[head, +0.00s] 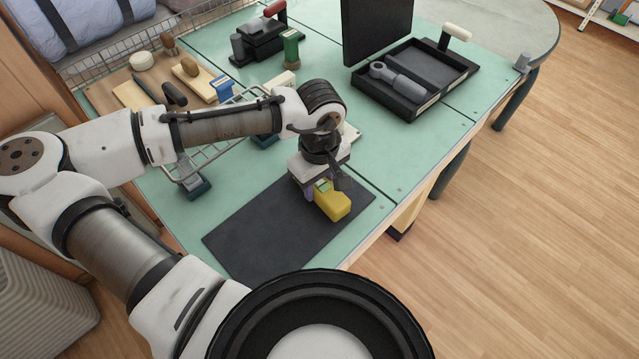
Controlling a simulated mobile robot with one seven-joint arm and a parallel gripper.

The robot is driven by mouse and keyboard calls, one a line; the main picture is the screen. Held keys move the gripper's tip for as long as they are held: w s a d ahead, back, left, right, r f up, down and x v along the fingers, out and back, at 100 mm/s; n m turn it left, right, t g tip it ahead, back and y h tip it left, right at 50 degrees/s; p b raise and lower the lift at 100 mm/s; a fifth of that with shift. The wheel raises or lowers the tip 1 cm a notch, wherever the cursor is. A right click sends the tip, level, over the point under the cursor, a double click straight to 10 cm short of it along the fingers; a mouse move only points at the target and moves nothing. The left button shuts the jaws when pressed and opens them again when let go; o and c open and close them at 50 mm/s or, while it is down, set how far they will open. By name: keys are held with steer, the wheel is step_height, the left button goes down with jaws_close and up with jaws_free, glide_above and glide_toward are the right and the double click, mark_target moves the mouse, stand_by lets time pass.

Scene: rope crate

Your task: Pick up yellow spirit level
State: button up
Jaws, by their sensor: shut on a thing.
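The yellow spirit level (334,206) is a short yellow block with a small greenish patch near its upper end. It is at the right part of the dark mat (268,247) on the green table. My gripper (322,188) points down over its upper left end and is shut on it. The gripper and wrist hide part of the level. I cannot tell whether the level touches the mat or is slightly above it.
An open black case (432,88) with a grey tool stands at the back right. A wire rack (203,165), a wooden board with brushes (150,88) and a black block tool (262,42) are at the back left. The mat's left part is clear.

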mark_target(320, 182)
steer(key=shift+r, duration=0.1)
step_height(320, 182, up, 20)
steer(key=shift+b, duration=0.4)
stand_by(0.5)
